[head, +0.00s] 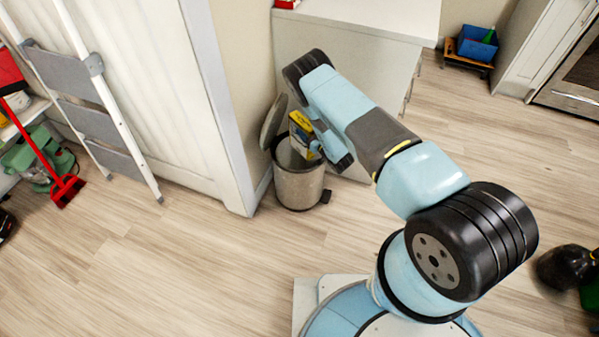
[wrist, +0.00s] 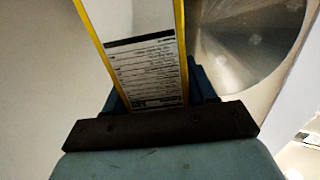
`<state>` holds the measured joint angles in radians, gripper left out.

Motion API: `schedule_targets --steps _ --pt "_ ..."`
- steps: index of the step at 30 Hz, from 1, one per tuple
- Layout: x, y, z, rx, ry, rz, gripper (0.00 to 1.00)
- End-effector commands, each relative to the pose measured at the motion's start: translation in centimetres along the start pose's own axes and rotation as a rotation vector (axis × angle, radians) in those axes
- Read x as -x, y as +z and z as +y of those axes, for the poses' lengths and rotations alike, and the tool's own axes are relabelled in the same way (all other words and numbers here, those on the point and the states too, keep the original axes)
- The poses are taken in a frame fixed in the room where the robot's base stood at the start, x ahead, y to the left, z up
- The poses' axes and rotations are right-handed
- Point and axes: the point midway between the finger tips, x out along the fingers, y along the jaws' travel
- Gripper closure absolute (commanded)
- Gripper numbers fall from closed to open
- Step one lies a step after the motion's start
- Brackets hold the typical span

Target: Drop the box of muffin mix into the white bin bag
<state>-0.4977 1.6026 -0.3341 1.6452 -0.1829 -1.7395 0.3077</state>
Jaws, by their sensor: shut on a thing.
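The box of muffin mix (head: 301,123) is yellow and dark, seen small above a round metal bin (head: 298,187) in the head view. In the wrist view the box (wrist: 143,45) shows a white printed panel with yellow edges. My gripper (head: 310,142) is shut on the box, with blue fingers on either side of it in the wrist view (wrist: 158,92). The box is held over or just inside the bin's mouth; its exact height is unclear. The bin's round lid (head: 272,120) stands open. A white bag inside the bin cannot be made out.
A white cabinet (head: 345,95) stands right behind the bin, and a wall corner (head: 225,110) is to its left. A stepladder (head: 95,90) and a red broom (head: 65,190) are at the left. The wooden floor (head: 180,275) in front is clear.

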Motion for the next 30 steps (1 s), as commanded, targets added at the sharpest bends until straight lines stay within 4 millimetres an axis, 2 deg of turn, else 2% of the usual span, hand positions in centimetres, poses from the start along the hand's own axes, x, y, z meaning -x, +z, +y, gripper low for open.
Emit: schedule_targets --steps 12,18,26,27,30 --pt "0.0 4.0 -0.1 0.000 0.000 0.001 1.00" --pt "-0.1 4.8 -0.1 0.000 0.000 0.002 1.00" --pt "-0.1 4.8 -0.1 0.000 0.000 0.002 1.00" --pt "-0.1 4.8 -0.1 0.000 0.000 0.002 0.43" --pt "-0.1 4.8 -0.1 0.000 0.000 0.002 0.33"
